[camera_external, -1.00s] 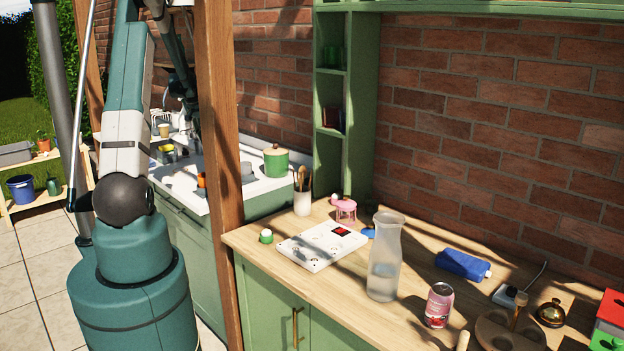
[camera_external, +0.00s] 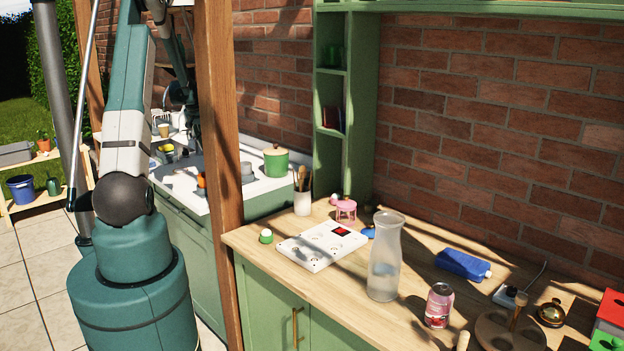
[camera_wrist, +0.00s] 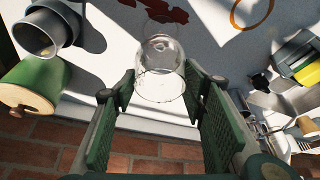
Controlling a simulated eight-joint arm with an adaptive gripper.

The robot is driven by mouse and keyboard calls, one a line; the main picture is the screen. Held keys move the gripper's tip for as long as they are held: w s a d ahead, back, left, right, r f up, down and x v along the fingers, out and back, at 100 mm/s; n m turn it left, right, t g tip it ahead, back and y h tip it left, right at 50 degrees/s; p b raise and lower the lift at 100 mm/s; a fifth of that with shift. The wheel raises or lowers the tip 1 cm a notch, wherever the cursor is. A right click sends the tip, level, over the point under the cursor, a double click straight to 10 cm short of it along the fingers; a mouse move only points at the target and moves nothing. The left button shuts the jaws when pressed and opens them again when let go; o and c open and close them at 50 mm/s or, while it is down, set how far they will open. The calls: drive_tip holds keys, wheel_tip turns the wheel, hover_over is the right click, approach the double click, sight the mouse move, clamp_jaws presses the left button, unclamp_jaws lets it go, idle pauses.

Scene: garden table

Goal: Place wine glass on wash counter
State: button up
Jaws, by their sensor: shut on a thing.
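The wine glass (camera_wrist: 162,72) is clear and shows in the wrist view between the two green finger pads of my gripper (camera_wrist: 158,94). My gripper is shut on its bowl. A fainter round part lies beyond the bowl at the top of that view, over the pale counter; I cannot tell whether it touches the surface. The white wash counter (camera_wrist: 112,72) lies under the glass, with sunlit and shaded patches. It also shows behind the wooden post in the external view (camera_external: 188,187). There, the post and arm hide most of my gripper, and I cannot make out the glass.
A green pot with a wooden lid (camera_wrist: 32,88) and grey cups (camera_wrist: 42,32) stand left in the wrist view. A yellow-and-grey item (camera_wrist: 303,65) and sink-side things stand right. Dark red stains and an orange ring (camera_wrist: 252,12) mark the counter. A brick wall (camera_wrist: 60,150) is close.

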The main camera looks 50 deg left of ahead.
drive_tip(key=shift+f, duration=0.1)
drive_tip(key=o, duration=1.3)
drive_tip(key=shift+v, duration=6.1)
drive_tip(key=shift+w, duration=0.1)
